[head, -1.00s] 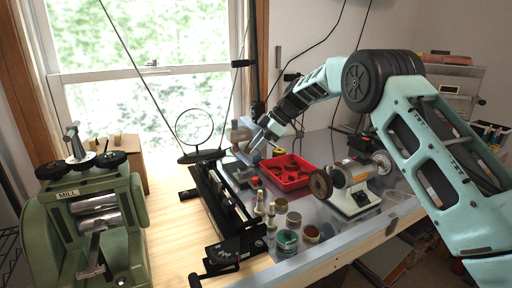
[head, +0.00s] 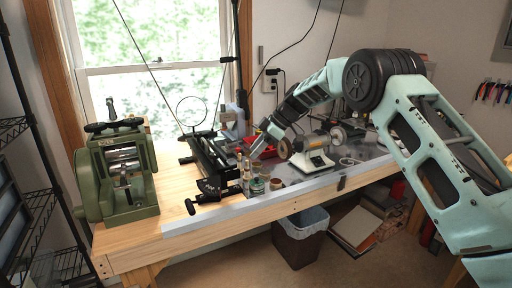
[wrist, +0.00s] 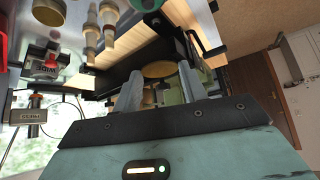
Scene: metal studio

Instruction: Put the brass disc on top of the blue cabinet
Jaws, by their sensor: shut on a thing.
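My gripper (head: 259,148) is over the workbench in the head view, near the small jars. In the wrist view my gripper (wrist: 157,82) has its two pale fingers close together on a round, flat brass disc (wrist: 158,69). The disc shows between and just beyond the fingertips; its lower part is hidden by the fingers. The disc is too small to make out in the head view.
The workbench (head: 200,222) carries a green mill (head: 120,175), a black bench tool (head: 212,160), small jars (head: 257,185), a red tray (head: 268,140) and a grinder (head: 310,152). A bin (head: 300,240) stands under it. Wire shelving (head: 40,200) is at left.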

